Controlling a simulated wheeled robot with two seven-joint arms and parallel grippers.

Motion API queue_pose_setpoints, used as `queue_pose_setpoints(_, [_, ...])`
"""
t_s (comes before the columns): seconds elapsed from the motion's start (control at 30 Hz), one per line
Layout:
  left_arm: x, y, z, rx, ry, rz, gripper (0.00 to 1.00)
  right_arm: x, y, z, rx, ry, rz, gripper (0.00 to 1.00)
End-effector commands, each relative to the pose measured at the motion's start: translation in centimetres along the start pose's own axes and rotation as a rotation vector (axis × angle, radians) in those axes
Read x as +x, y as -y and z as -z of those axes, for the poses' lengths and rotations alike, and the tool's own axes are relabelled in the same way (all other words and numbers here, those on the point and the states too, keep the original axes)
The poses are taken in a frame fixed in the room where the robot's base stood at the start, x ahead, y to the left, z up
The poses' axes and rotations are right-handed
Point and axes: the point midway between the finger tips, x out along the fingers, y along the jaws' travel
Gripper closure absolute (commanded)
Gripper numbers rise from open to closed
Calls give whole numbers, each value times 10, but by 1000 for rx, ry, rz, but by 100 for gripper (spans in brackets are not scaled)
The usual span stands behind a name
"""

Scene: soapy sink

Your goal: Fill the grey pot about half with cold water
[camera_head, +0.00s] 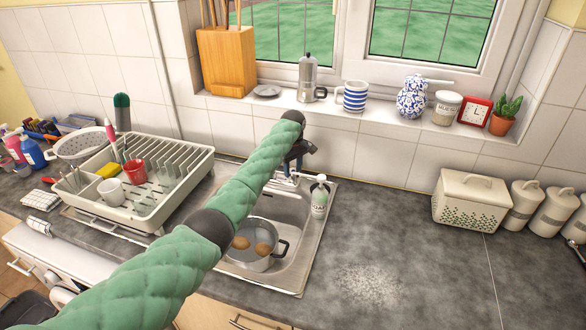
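The grey pot (265,262) stands in the steel sink (292,262). Two brown, round things (262,249) show inside it. My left arm crosses in front of the pot's left side and the left part of the sink. I cannot make out any water in the pot. My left gripper (297,160) is at the back of the sink, close to the tap (289,178), which is mostly hidden behind it. Whether the gripper touches the tap or is open or shut does not show. My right gripper is out of view.
A soap bottle (320,197) stands at the sink's right back corner. A dish rack (150,205) with cups is left of the sink. A white powdery patch (370,286) lies on the otherwise clear counter to the right. A bread bin (470,203) stands farther right.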

Motion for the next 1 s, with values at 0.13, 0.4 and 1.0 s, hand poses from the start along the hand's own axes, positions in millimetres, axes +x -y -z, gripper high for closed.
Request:
queue_pose_setpoints(0.13, [-1,0,0,18,0,-1,80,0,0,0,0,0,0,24])
queue_pose_setpoints(0.4, [-1,-1,0,147,1,-2,80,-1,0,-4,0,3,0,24])
queue_pose_setpoints(1.0, [-2,-2,0,614,-2,-2,80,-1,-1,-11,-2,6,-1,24])
